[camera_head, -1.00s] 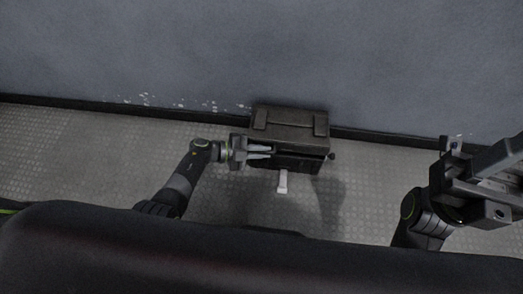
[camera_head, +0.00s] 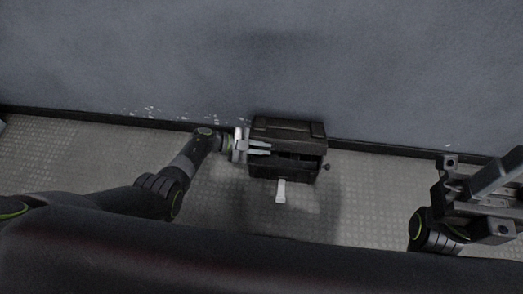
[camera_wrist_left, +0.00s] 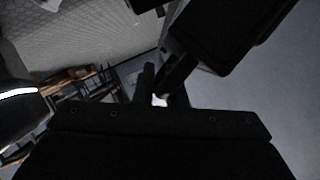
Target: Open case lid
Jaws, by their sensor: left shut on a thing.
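The dark case (camera_head: 262,171) stands on the floor against the wall. Its lid (camera_head: 290,128) is raised a little at the front, with a dark gap between lid and body. My left gripper (camera_head: 268,148) reaches in from the left and is shut on the lid at its front left edge. The fingertips partly cover that edge. In the left wrist view a dark block, seemingly part of the case, fills the upper right; the grip itself is too dark to make out. My right gripper (camera_head: 474,197) is at the right, away from the case; its jaws are unclear.
A white tab-like piece (camera_head: 281,190) shows at the front of the case. A small dark knob (camera_head: 326,167) shows at its right side. The grey wall (camera_head: 400,70) rises close behind the case. The patterned floor (camera_head: 370,190) is clear between the case and my right arm.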

